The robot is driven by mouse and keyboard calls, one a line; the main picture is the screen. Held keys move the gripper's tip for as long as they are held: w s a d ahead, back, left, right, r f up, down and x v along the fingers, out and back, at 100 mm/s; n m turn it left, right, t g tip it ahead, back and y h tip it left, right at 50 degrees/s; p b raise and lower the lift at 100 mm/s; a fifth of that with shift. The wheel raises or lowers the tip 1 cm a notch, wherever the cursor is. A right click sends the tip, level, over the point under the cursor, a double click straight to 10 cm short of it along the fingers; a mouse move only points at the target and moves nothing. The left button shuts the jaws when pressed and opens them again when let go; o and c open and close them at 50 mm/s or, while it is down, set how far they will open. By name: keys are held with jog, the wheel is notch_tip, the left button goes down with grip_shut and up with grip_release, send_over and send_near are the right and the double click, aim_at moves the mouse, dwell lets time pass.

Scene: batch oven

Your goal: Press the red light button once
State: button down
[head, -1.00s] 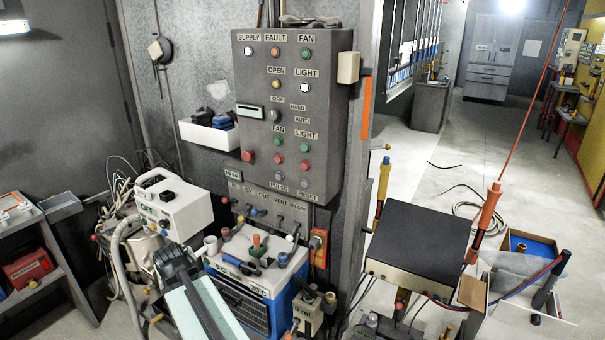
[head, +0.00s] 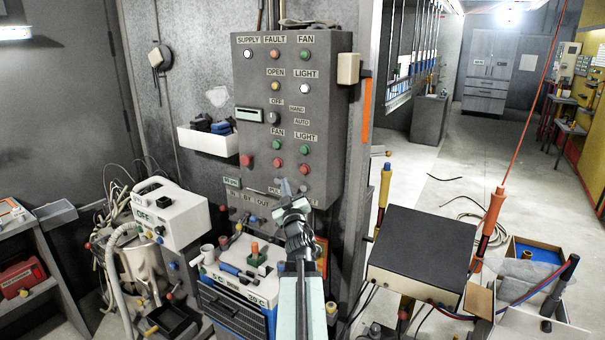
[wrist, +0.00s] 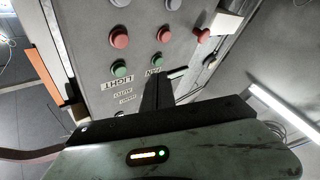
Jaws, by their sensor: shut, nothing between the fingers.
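The grey control panel (head: 325,120) stands on the wall in the head view. The red light button (head: 304,168) is at its lower right, below the green button under the lower LIGHT label. In the upside-down wrist view the red light button (wrist: 119,37) is at upper left. My gripper (head: 287,188) is shut and empty, with its tip just below and left of the button in the head view. It also shows as a dark shape in the wrist view (wrist: 157,82). No contact with the button is visible. My arm hides part of the lower panel.
The red fan button (head: 278,163) is close on the left, and the green light button (head: 307,149) is just above. A red knob (head: 246,160) is further left. A black-topped box (head: 422,240) stands at right; a blue-fronted unit (head: 232,305) is below.

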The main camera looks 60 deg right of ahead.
aim_at(305, 169)
jog(key=shift+d, duration=4.4)
jog(key=shift+d, duration=0.4)
jog(key=shift+d, duration=0.45)
jog(key=shift+a, duration=0.9)
jog(key=shift+a, duration=0.1)
